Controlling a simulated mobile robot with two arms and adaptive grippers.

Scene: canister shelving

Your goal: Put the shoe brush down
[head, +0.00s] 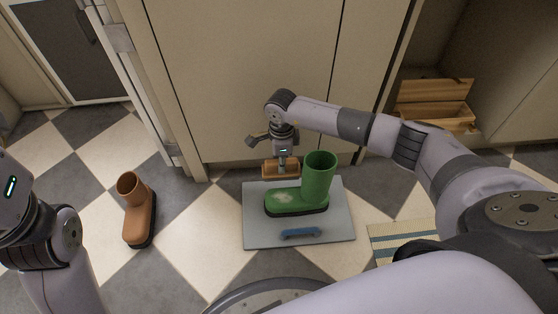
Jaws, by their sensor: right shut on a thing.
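The shoe brush (270,171), a brown wooden block, is in my right gripper (284,160) near the middle of the head view. My right gripper points down and is shut on it, just behind a green boot (318,180). The brush is at the back edge of a grey tray (338,232); I cannot tell whether it touches the tray.
A blue-handled item (300,233) lies at the tray's front. A brown boot (139,212) stands on the checkered floor to the left. A wooden box (434,104) sits in the open cupboard at right. A striped mat (402,232) lies right of the tray. Cabinet doors (250,75) stand close behind.

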